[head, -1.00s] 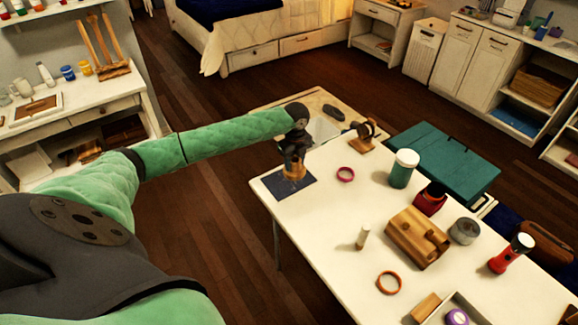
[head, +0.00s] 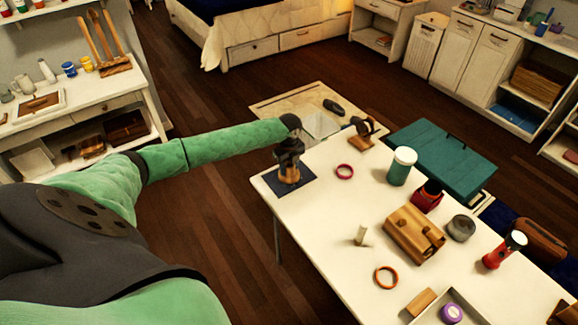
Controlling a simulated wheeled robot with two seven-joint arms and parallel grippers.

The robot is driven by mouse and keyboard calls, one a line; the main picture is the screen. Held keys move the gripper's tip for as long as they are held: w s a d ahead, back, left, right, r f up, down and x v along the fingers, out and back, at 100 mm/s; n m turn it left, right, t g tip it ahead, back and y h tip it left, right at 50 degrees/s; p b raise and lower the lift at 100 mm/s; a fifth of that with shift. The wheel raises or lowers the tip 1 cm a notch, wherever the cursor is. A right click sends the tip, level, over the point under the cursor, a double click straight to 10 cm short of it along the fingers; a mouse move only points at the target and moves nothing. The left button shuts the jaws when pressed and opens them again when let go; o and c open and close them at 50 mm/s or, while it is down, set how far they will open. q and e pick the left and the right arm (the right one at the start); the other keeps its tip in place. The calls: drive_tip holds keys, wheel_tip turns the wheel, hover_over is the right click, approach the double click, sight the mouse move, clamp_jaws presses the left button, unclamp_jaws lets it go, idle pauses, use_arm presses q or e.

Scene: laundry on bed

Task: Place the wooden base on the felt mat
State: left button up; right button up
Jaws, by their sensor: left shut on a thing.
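The felt mat (head: 284,193) is a dark blue square at the far left corner of the white table. My left gripper (head: 289,163) is over the mat, pointing down and shut on the wooden base (head: 289,176), a small light-brown piece. The gripper hides the base's upper part. The base appears at or just above the mat; I cannot tell whether it touches. My right gripper is not in view.
On the white table (head: 330,215) are a pink ring (head: 345,171), a green jar (head: 401,166), a wooden block (head: 413,234), an orange ring (head: 386,278) and a red flashlight (head: 504,250). A small wooden stand (head: 362,140) is at the far edge.

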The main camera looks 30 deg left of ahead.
use_arm(q)
drive_tip(key=shift+f, duration=0.15)
drive_tip(key=o, duration=1)
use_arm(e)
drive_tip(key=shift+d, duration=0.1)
use_arm(q)
drive_tip(key=shift+r, duration=0.25)
wheel_tip(320, 180, up, 12)
drive_tip(key=b, duration=0.3)
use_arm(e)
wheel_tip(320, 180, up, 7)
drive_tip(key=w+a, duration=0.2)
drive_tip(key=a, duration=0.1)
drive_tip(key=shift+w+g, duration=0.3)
use_arm(q)
drive_tip(key=shift+d+f, duration=0.1)
drive_tip(key=shift+f, duration=0.05)
